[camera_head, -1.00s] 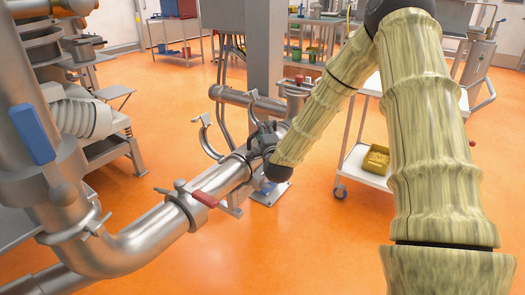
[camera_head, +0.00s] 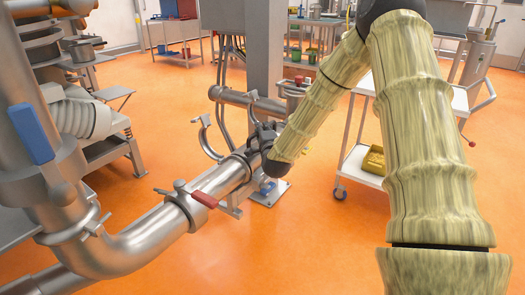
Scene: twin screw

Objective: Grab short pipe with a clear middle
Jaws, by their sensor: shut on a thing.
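My gripper (camera_head: 256,149), dark and small in the view, is at the far end of a steel pipe line (camera_head: 232,178) that runs from the lower left to the middle. Its jaws are closed around a pipe piece there, which I take for the short pipe. The gripper and my wrist cover most of that piece, and I cannot make out a clear middle. Open clamps (camera_head: 206,138) stand just left of the gripper.
A steel column (camera_head: 264,50) rises behind the gripper. A white cart (camera_head: 362,172) with a yellow bin (camera_head: 374,160) stands to the right.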

